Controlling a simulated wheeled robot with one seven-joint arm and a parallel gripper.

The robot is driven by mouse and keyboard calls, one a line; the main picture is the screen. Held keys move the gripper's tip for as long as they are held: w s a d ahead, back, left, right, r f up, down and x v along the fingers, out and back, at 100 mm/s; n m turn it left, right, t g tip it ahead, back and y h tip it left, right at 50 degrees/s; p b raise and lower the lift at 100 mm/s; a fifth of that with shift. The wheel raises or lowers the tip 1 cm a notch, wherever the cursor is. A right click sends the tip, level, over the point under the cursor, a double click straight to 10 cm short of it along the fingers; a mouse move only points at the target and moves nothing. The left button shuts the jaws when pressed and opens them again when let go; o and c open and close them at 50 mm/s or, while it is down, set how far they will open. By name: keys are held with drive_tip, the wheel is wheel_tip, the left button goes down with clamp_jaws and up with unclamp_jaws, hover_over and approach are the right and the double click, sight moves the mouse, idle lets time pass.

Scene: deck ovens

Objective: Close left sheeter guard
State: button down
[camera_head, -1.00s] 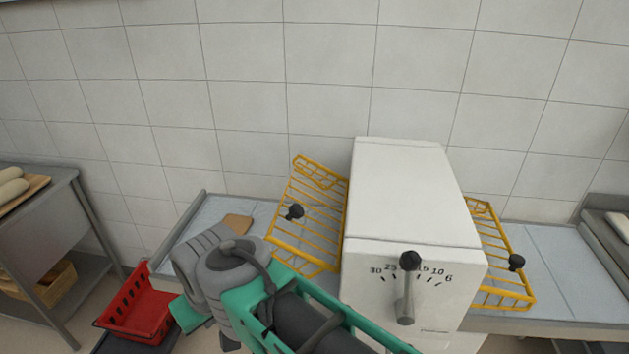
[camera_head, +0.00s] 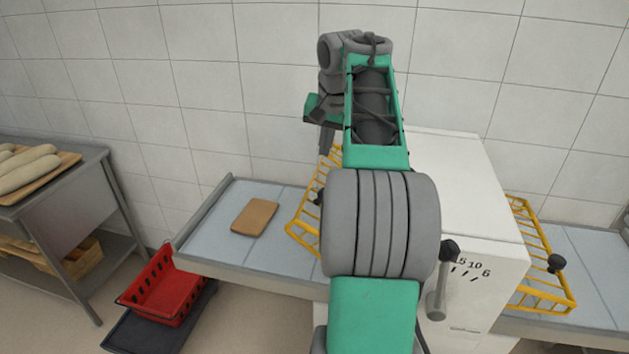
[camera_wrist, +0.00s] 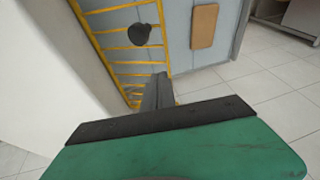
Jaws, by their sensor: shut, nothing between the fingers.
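The left sheeter guard (camera_head: 305,222) is a yellow wire grid on the left side of the white sheeter (camera_head: 462,190). It stands tilted, its upper part rising beside the housing, and my arm hides much of it. Its black knob shows clearly in the wrist view (camera_wrist: 139,34), on the yellow bars of the guard (camera_wrist: 122,14). My gripper (camera_head: 326,150) is shut and empty, pointing down near the guard's upper end. In the wrist view the closed fingers (camera_wrist: 158,92) lie beside or over the bars; I cannot tell whether they touch.
The right guard (camera_head: 540,262) sits on the sheeter's other side. A dial lever (camera_head: 440,285) is on the front. A brown board (camera_head: 255,217) lies on the left bed (camera_head: 215,235). A red basket (camera_head: 163,290) and a steel table (camera_head: 85,190) stand at left.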

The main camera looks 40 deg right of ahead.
sight(312, 183)
drive_tip(key=x, duration=0.3)
drive_tip(key=a+b+x, duration=0.1)
drive_tip(key=x, duration=0.6)
drive_tip(key=shift+w+a+f, duration=0.2)
drive_tip(key=shift+f, duration=0.05)
drive_tip(key=shift+w+a+f+b, duration=0.15)
drive_tip(key=shift+a+f+b, duration=0.05)
drive_tip(key=shift+f+b, duration=0.2)
drive_tip(key=w+a+f+b, duration=0.2)
drive_tip(key=f+b, duration=0.3)
drive_tip(key=f, duration=0.8)
drive_tip(key=shift+w+a+f+b, duration=0.25)
drive_tip(key=shift+w+f+b, duration=0.05)
drive_tip(key=shift+w, duration=0.35)
